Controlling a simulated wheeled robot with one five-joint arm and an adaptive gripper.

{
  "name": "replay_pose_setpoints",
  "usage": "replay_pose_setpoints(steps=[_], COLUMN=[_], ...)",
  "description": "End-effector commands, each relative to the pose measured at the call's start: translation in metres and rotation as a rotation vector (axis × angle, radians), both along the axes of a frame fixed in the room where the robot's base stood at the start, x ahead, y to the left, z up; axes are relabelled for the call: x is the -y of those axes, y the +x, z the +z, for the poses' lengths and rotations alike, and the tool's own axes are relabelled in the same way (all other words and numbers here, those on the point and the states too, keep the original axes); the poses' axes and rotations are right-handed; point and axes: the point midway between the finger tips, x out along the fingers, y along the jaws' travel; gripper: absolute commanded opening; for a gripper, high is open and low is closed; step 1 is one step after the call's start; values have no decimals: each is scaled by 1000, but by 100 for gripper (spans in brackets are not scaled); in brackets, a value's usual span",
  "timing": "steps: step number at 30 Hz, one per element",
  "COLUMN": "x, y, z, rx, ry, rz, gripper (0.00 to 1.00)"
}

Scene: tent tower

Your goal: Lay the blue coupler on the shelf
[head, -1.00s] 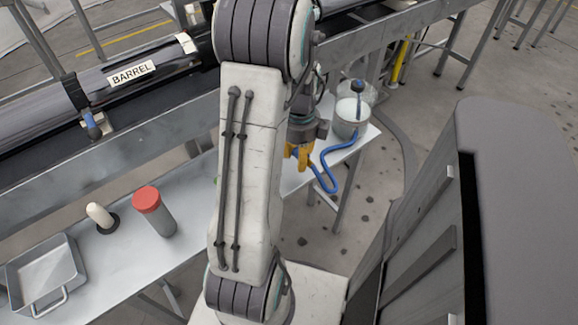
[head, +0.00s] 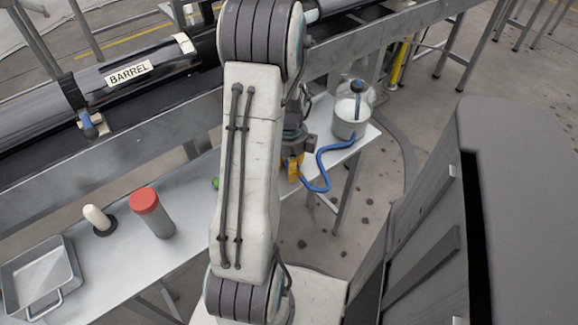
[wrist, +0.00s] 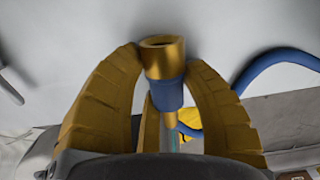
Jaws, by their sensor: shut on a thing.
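My gripper (head: 292,168) is beside the shelf's near edge, partly hidden behind my arm. In the wrist view my yellow fingers (wrist: 165,95) are shut on the blue coupler (wrist: 168,94), a brass tube with a blue band, its open end away from the palm. The shelf (head: 120,245) is a pale metal surface along the machine; a pale surface also fills the wrist view's upper part behind the coupler. I cannot tell whether the coupler touches it. A blue hose (head: 322,165) runs from near my gripper to a pot on the shelf's right end.
The clear-domed metal pot (head: 350,122) stands at the shelf's right end. A red-capped grey cylinder (head: 152,212), a cream-handled tool (head: 98,220) and a metal tray (head: 42,280) stand on the left part. A small green thing (head: 215,183) shows beside my arm. The barrel (head: 130,78) lies behind.

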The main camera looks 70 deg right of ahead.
Motion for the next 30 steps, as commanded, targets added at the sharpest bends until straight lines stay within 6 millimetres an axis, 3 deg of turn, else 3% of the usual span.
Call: replay_pose_setpoints(steps=[7,8,16,25,30], x=[0,0,0,0,1], y=[0,0,0,0,0], z=[-4,-4,-3,-1,12], rx=[0,0,0,0,0], ry=[0,0,0,0,-4], rz=[0,0,0,0,0], gripper=[3,41,65,66,66])
